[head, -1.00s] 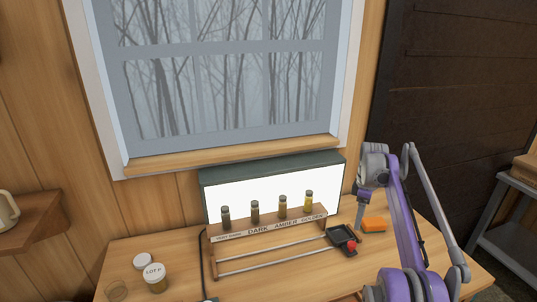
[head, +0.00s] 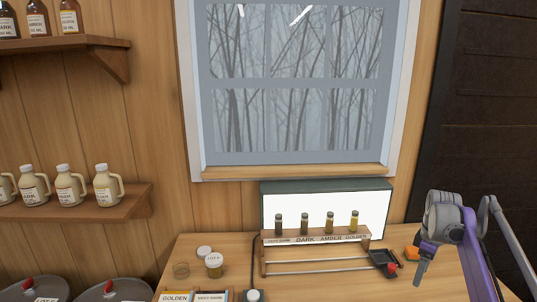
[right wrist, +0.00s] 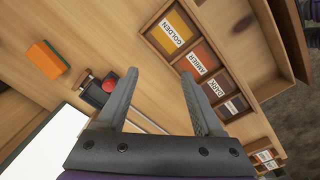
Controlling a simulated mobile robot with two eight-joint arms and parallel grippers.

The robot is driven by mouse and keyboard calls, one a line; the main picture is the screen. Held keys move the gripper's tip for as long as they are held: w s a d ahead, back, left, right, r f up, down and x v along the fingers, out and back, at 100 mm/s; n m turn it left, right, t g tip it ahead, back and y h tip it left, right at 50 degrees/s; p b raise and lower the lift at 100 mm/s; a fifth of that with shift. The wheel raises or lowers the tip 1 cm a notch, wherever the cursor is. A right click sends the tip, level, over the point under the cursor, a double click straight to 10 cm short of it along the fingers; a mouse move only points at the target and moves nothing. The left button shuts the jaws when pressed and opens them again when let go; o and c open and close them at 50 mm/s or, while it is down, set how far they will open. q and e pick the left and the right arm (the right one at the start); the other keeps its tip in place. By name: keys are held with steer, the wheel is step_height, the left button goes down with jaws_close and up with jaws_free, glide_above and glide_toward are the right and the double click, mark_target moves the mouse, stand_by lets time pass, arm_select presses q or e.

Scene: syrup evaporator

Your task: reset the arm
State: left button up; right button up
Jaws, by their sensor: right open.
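My right gripper (head: 424,266) hangs at the lower right of the head view, pointing down, beside the right end of the table and apart from everything on it. In the right wrist view its two fingers (right wrist: 160,95) are spread with nothing between them. Below them are the wooden tabletop and a wooden tray (right wrist: 183,64) of labelled cards reading golden, amber and dark. My left gripper is not in view.
A vial rack (head: 315,238) holding several vials stands before a lit panel (head: 375,208). A black device (head: 384,262) with a red knob and an orange block (head: 411,253) are close to my right gripper. A jar (head: 214,267) stands left. Shelves (head: 120,205) hold jugs.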

steer(key=s+a+r+m+t, duration=0.1)
steer(key=s+a+m, duration=0.1)
steer(key=s+a, duration=0.55)
steer(key=s+a+m+t, duration=0.2)
steer(key=s+a, duration=0.2)
steer(key=a, duration=0.6)
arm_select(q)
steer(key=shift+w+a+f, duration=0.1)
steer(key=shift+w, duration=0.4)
arm_select(e)
steer(key=s+a+f+m+t, duration=0.1)
steer(key=s+a+f, duration=0.3)
steer(key=s, duration=0.4)
steer(key=s+a+f+m+t, duration=0.1)
steer(key=s+a+f+m, duration=0.2)
steer(key=s+a+f, duration=0.2)
steer(key=s+f, duration=0.2)
steer(key=s, duration=0.1)
steer(key=shift+s+a+f+m+t, duration=0.2)
steer(key=shift+s+m+t, duration=0.1)
steer(key=shift+m, duration=0.1)
steer(key=shift+d, duration=0.1)
